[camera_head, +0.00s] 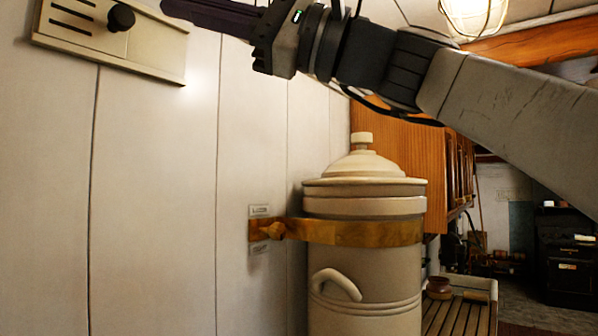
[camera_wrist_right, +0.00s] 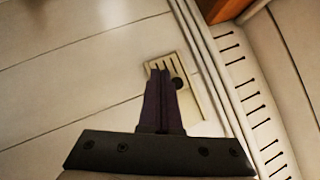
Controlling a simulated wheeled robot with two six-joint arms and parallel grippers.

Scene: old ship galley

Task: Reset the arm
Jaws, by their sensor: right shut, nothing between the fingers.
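My right arm comes in from the right in the head view and reaches left across the top. Its gripper (camera_head: 212,14) is shut and empty, held up in front of the white panelled wall, near the vent plate (camera_head: 110,38) with a dark knob. In the right wrist view the gripper (camera_wrist_right: 159,68) shows its two dark fingers together, pointing toward the same vent plate (camera_wrist_right: 191,98). The fingers overlap the plate in that view; I cannot tell whether they touch it. My left gripper is not in view.
A tall cream lidded canister (camera_head: 362,270) stands against the wall below the arm, held by a brass band (camera_head: 350,232). A wooden cabinet (camera_head: 400,140) is behind it. A caged lamp (camera_head: 474,15) hangs above. A slatted rack (camera_head: 455,315) and a dark stove (camera_head: 567,260) are at right.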

